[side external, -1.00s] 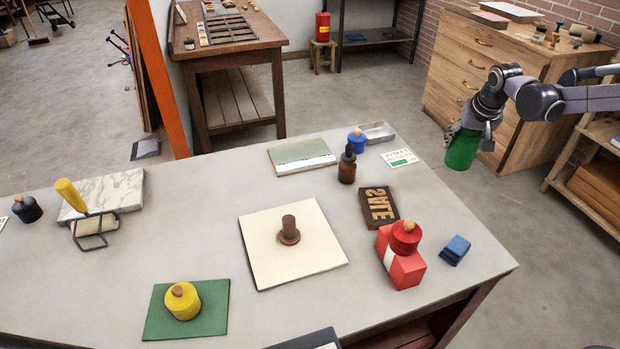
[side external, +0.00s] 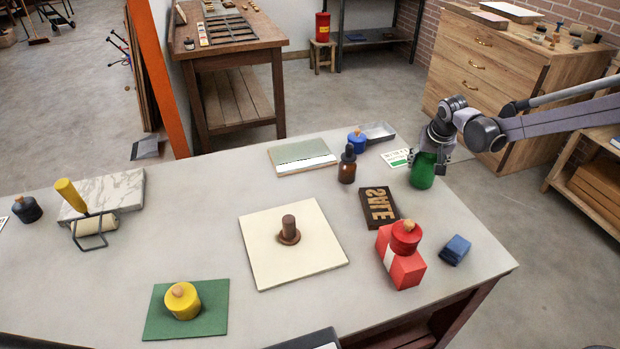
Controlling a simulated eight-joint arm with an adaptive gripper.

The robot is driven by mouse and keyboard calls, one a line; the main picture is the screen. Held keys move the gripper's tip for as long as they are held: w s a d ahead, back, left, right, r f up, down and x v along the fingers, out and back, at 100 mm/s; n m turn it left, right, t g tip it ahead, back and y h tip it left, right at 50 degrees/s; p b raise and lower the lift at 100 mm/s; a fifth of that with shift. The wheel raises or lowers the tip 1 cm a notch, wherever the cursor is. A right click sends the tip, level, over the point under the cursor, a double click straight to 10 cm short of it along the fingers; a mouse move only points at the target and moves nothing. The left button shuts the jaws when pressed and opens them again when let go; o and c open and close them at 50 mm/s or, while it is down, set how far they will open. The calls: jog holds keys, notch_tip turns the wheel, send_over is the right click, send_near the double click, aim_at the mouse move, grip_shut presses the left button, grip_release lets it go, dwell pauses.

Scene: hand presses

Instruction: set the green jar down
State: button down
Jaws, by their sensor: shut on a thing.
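The green jar (side external: 423,172) is at the right part of the grey table's far side, near its right edge. My gripper (side external: 433,156) is above it, shut on its upper part, which the fingers partly hide. The jar looks upright. I cannot tell whether its base touches the table or hangs slightly above it.
A red jar (side external: 405,237) sits on a red box (side external: 400,268).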

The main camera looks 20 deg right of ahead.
jog(key=shift+f, duration=0.25)
jog(key=shift+c, duration=1.7)
grip_release()
jog(key=shift+f, duration=0.1)
jog(key=v, duration=1.2)
jog(key=s+a+r+n+t+y, duration=0.1)
jog(key=s+r+n, duration=0.35)
jog(key=s, duration=0.95)
jog(key=s+a+f+n+t+y, duration=0.1)
jog(key=s+t, duration=0.1)
jog(key=s, duration=0.9)
jog(key=shift+s+a+f, duration=0.15)
jog(key=shift+a+f, duration=0.1)
jog(key=shift+a, duration=0.15)
jog(key=shift+n, duration=0.25)
